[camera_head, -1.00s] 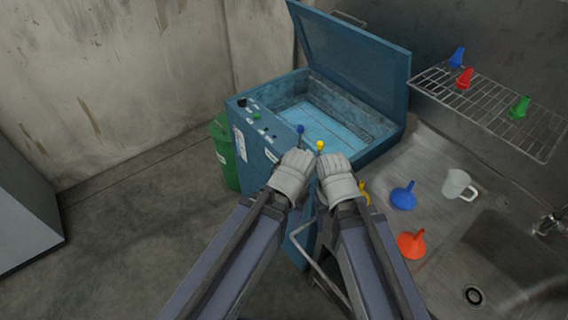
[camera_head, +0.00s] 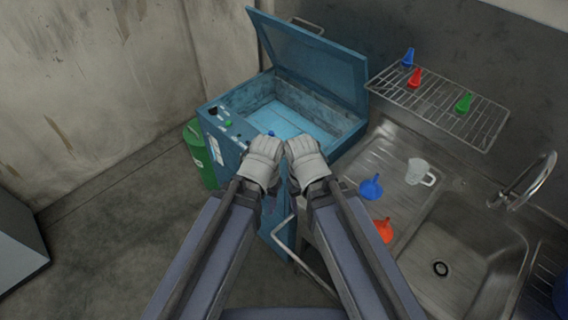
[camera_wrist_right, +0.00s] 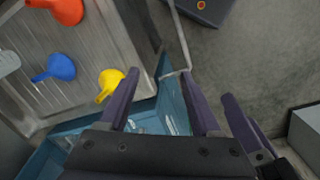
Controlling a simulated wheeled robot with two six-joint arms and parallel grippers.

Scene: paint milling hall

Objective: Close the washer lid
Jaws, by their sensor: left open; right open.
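The blue washer (camera_head: 232,150) stands against the back wall with its lid (camera_head: 312,62) raised, tilted up at the rear. Its basin (camera_head: 290,118) is open to view. My left gripper (camera_head: 268,140) and my right gripper (camera_head: 300,144) are side by side at the washer's near edge, below and apart from the lid. Both are open and hold nothing visible; in the head view their hands hide part of the near rim. In the right wrist view my right gripper (camera_wrist_right: 160,98) has its fingers spread, with the washer's blue side (camera_wrist_right: 172,108) behind them.
A steel sink (camera_head: 450,235) adjoins the washer on the right, with a blue funnel (camera_head: 371,187), an orange funnel (camera_head: 384,230) and a white mug (camera_head: 418,172) on its drainboard. A wire rack (camera_head: 440,105) hangs above. A yellow funnel (camera_wrist_right: 110,82) shows in the wrist view.

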